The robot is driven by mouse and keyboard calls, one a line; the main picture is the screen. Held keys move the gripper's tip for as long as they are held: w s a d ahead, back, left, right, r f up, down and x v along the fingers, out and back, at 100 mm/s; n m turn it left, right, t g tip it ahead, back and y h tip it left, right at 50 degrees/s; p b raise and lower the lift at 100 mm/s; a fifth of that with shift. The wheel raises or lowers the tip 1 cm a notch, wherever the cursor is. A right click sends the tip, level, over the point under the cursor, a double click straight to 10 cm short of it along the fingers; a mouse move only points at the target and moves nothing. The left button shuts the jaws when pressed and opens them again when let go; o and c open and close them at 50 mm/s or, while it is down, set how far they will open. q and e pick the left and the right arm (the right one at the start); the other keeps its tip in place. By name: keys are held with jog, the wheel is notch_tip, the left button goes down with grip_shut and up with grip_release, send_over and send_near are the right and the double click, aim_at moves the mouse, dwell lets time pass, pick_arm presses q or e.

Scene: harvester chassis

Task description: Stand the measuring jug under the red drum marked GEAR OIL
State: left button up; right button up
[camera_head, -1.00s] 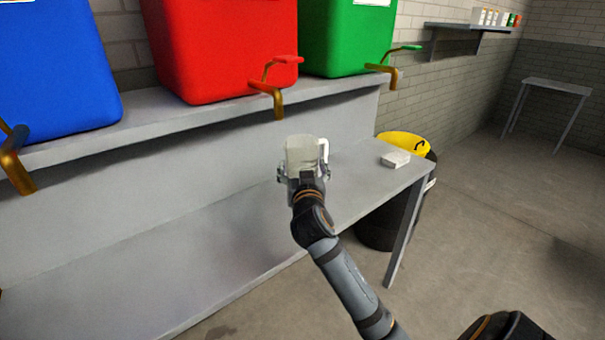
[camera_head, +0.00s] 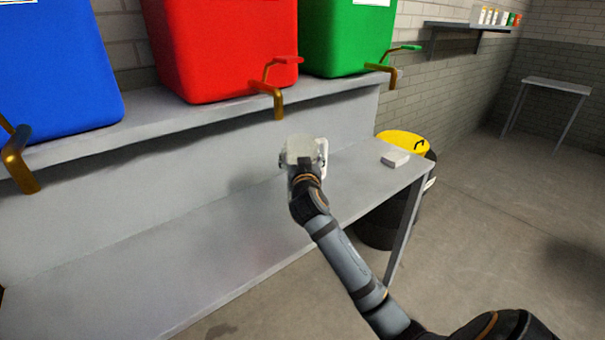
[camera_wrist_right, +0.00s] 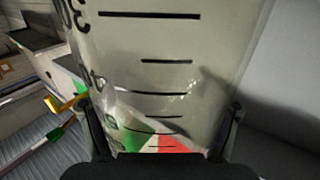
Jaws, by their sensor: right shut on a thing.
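My right gripper (camera_head: 304,168) is shut on the clear measuring jug (camera_head: 302,148). It holds the jug over the lower bench, below and a little right of the brass tap (camera_head: 278,104) of the red drum (camera_head: 230,45). The jug's handle is on the right. In the right wrist view the jug (camera_wrist_right: 165,60) fills the middle, with black scale marks facing the camera. The arm hides the jug's base, so I cannot tell whether it touches the bench. The drum's label is out of frame. My left gripper is not in view.
The lower bench (camera_head: 200,240) is bare to the left. A blue drum (camera_head: 55,70) and a green drum (camera_head: 345,40) flank the red one on the shelf. A white block (camera_head: 395,160) lies at the bench's right end, beside a black bin with a yellow top (camera_head: 402,143).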

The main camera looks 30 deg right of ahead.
jog(key=shift+c, duration=0.6)
jog(key=shift+c, duration=0.6)
